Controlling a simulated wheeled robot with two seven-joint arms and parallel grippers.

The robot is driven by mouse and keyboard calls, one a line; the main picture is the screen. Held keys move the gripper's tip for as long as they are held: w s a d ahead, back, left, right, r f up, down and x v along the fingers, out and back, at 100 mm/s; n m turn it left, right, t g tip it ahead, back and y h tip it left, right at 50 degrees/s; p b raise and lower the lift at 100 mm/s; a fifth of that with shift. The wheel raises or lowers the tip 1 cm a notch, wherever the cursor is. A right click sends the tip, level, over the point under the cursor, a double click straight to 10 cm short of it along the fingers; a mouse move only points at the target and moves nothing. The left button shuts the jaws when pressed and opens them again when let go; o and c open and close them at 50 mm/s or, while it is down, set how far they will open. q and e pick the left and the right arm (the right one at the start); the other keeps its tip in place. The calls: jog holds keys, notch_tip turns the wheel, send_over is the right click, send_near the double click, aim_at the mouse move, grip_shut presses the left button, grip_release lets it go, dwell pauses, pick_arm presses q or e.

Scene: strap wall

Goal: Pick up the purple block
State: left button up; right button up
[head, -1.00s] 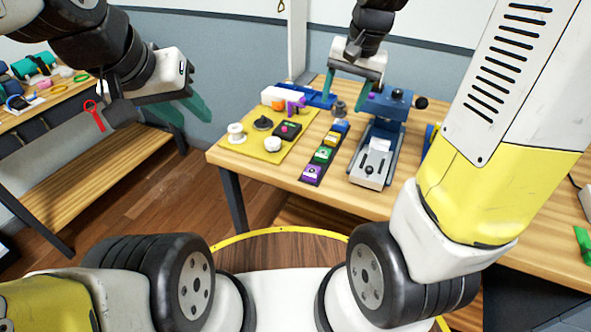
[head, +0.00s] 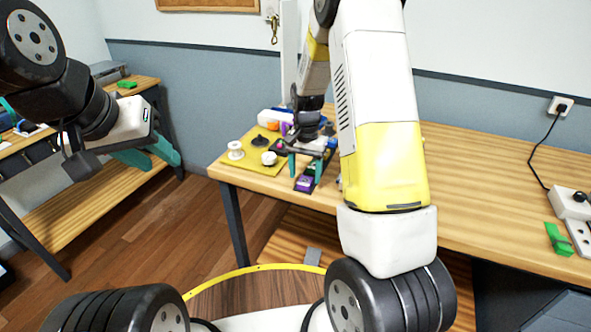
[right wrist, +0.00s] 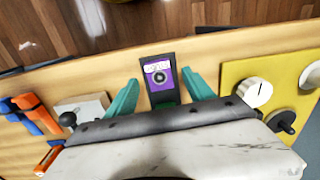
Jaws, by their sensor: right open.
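The purple block (head: 304,184) lies at the front end of a dark narrow tray on the wooden table. In the right wrist view the purple block (right wrist: 161,76) has a white label and a dark round mark. My right gripper (head: 305,168) is open over this end of the tray. In the wrist view its teal fingers (right wrist: 160,88) stand on either side of the block, with gaps; I cannot tell their height above it. The other blocks in the tray are mostly hidden by my right arm. My left gripper (head: 152,157) is open and empty, away from the table.
A yellow mat (head: 262,165) with a white spool (head: 235,150), a white knob (head: 269,158) and other parts lies left of the tray. Orange and blue tools (right wrist: 35,115) lie on its other side.

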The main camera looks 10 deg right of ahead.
notch_tip(320, 180, down, 2)
jog(key=shift+f, duration=0.1)
jog(key=shift+c, duration=0.2)
grip_shut()
jog(key=shift+r, duration=0.2)
